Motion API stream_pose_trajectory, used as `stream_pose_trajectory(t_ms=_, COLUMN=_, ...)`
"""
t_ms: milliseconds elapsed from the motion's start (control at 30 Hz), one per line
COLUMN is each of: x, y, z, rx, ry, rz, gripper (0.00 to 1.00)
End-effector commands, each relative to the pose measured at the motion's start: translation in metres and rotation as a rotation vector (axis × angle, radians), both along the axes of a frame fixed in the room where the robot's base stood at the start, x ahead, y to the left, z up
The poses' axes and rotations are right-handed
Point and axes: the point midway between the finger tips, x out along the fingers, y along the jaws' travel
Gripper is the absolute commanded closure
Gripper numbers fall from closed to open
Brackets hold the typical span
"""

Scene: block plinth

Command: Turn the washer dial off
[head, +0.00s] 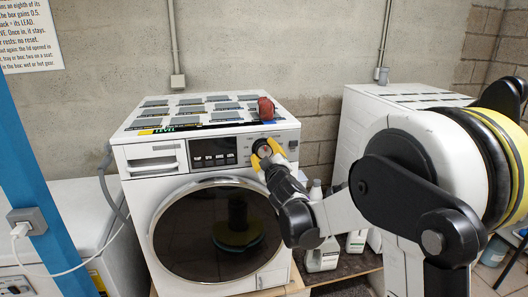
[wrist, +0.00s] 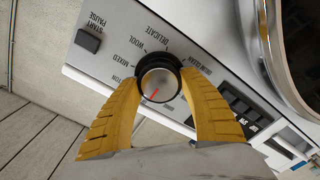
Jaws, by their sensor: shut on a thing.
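The white front-loading washer (head: 136,205) stands in the middle of the head view, its round dark door closed. Its dial (wrist: 158,84) is a black ring with a silver face and a short red mark. In the wrist view the red mark points to the lower left, towards my palm. Labels DELICATE, WOOL, MIXED and DRUM CLEAN show around the dial; others are partly hidden by my fingers. My gripper (head: 266,154) has its yellow fingers on both sides of the dial, shut on it. The off label is not readable.
A control panel with a display (head: 213,152) lies left of the dial. Grey tiles and a dark red object (head: 266,108) sit on the washer top. White bottles (head: 323,255) stand to the right, partly behind my arm. A blue post (head: 42,140) rises at left.

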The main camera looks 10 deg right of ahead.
Motion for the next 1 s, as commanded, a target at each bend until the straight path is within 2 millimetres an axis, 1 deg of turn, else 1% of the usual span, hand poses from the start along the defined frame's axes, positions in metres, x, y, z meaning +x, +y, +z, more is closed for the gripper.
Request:
stream_pose_trajectory(t_ms=467, x=0.000, y=0.000, z=0.000, rx=-0.016, ry=-0.001, rz=0.001, gripper=0.80)
stream_pose_trajectory(t_ms=500, x=0.000, y=0.000, z=0.000, rx=-0.016, ry=-0.001, rz=0.001, gripper=0.44)
stream_pose_trajectory(t_ms=567, x=0.000, y=0.000, z=0.000, rx=-0.016, ry=-0.001, rz=0.001, gripper=0.27)
stream_pose_trajectory(t_ms=867, x=0.000, y=0.000, z=0.000, rx=-0.016, ry=0.000, rz=0.000, gripper=0.27)
stream_pose_trajectory(t_ms=967, x=-0.007, y=0.000, z=0.000, rx=-0.016, ry=0.000, rz=0.000, gripper=0.27)
stream_pose_trajectory(t_ms=1000, x=-0.012, y=0.000, z=0.000, rx=-0.016, ry=0.000, rz=0.000, gripper=0.27)
